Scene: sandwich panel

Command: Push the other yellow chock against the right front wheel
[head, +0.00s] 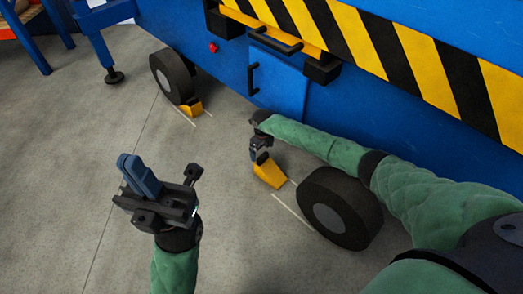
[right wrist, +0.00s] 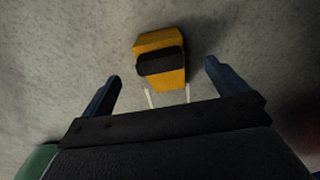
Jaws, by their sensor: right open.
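The yellow chock (head: 269,176) with a dark top block stands on the floor, a small gap left of the right front wheel (head: 340,210). My right gripper (head: 260,148) is just above and behind the chock, pointing down. In the right wrist view the gripper (right wrist: 162,72) is open, and the chock (right wrist: 163,75) shows beyond and between its fingertips, not gripped. Whether they touch is unclear. The first yellow chock (head: 192,108) sits against the other wheel (head: 172,77) further left. My left gripper (head: 138,174) is raised over bare floor, its blue fingers together and empty.
The blue vehicle body (head: 278,78) with a yellow-black striped panel (head: 350,40) runs along the back. White floor lines (head: 290,210) lie beside the chock and the wheel. A blue support leg (head: 103,50) stands at upper left. The floor at left is clear.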

